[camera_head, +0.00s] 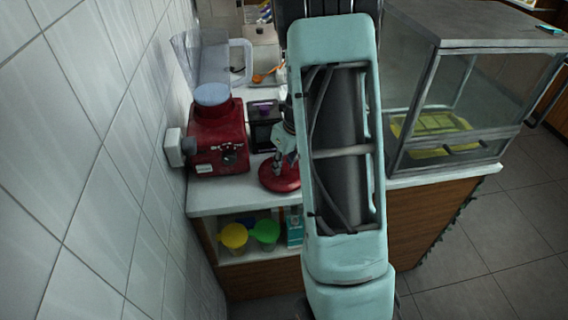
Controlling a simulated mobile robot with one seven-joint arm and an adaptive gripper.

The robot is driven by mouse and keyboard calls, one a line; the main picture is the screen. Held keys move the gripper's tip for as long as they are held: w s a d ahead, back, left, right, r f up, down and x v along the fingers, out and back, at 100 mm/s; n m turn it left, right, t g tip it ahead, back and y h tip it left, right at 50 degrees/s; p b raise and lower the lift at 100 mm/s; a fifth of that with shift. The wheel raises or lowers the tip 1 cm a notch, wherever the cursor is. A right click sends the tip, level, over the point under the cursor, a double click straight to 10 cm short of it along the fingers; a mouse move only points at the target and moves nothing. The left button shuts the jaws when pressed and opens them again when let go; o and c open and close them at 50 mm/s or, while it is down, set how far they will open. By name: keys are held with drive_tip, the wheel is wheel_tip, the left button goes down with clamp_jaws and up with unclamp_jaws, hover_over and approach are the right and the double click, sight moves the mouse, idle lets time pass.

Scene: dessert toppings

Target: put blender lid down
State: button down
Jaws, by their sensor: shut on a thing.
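The blender lid (279,179) is a round red disc over the white counter, near its front edge and right of the blender base. My gripper (282,163) points down onto the top of the lid and is shut on it. My arm hides the right side of this area. I cannot tell whether the lid touches the counter or is just above it. The red blender base (217,140) stands at the left by the wall. A clear jug (228,58) with a handle is behind the base.
A small dark machine (264,124) stands behind the lid. A glass display case (455,90) with a yellow tray (432,131) inside is at the right. Yellow (234,236) and green (265,234) cups sit on the shelf below. Bare counter (225,194) shows left of the lid.

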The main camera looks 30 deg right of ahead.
sight(291, 177)
drive_tip(key=shift+f, duration=0.2)
drive_tip(key=c, duration=1.5)
unclamp_jaws()
drive_tip(key=shift+c, duration=0.2)
drive_tip(key=shift+r, duration=0.15)
drive_tip(key=shift+r, duration=0.3)
drive_tip(key=p+v, duration=0.1)
drive_tip(key=v, duration=1)
drive_tip(key=shift+r, duration=0.25)
drive_tip(key=shift+s, duration=0.1)
